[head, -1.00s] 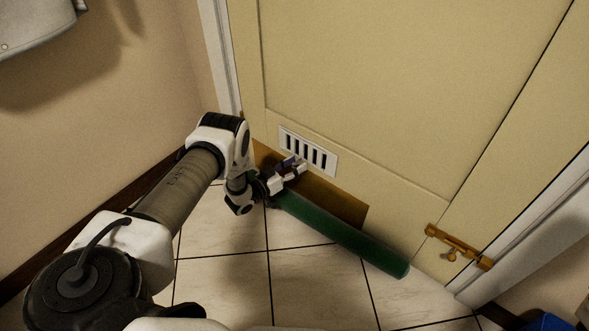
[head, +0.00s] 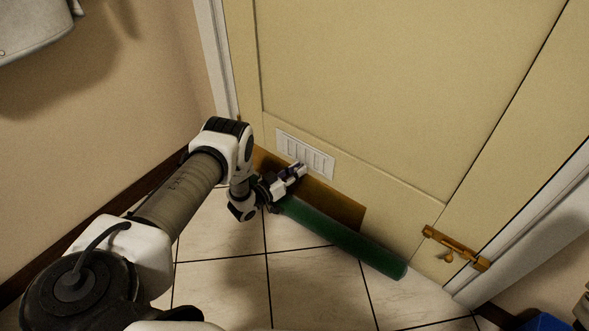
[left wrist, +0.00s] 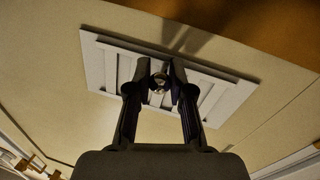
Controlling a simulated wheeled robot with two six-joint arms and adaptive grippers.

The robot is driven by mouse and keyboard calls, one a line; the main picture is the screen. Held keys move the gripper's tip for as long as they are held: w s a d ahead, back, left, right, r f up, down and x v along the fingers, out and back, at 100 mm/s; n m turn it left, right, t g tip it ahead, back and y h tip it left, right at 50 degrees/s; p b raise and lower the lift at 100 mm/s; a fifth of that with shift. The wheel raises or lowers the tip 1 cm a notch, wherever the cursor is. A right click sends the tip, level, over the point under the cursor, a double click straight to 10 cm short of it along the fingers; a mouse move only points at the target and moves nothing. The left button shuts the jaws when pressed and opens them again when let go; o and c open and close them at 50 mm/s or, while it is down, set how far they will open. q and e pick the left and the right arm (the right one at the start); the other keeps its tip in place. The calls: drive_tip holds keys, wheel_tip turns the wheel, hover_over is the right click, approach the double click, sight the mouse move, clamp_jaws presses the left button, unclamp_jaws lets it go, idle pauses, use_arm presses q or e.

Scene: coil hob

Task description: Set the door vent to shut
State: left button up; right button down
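The door vent (head: 318,162) is a white rectangular plate low on the cream door. Its slots show pale, filled by the slats behind, so it looks shut. The vent fills the middle of the left wrist view (left wrist: 102,66), with a small round metal knob (left wrist: 159,83) in front of it. My left gripper (head: 299,168) is at the vent's lower edge. In the left wrist view its two fingers (left wrist: 160,68) stand close on either side of the knob and appear to grip it. My right gripper is out of view.
A green draught roll (head: 345,238) lies on the tiled floor along the door's foot, just below my left gripper. A brass kick plate (head: 335,205) is behind it. A brass bolt (head: 455,247) sits at the door's right edge. A wall closes the left side.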

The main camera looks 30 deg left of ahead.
use_arm(q)
drive_tip(key=o, duration=0.4)
drive_tip(key=shift+d, duration=0.3)
drive_tip(key=shift+o, duration=0.2)
drive_tip(key=v, duration=1.2)
drive_tip(key=shift+w+a, duration=0.1)
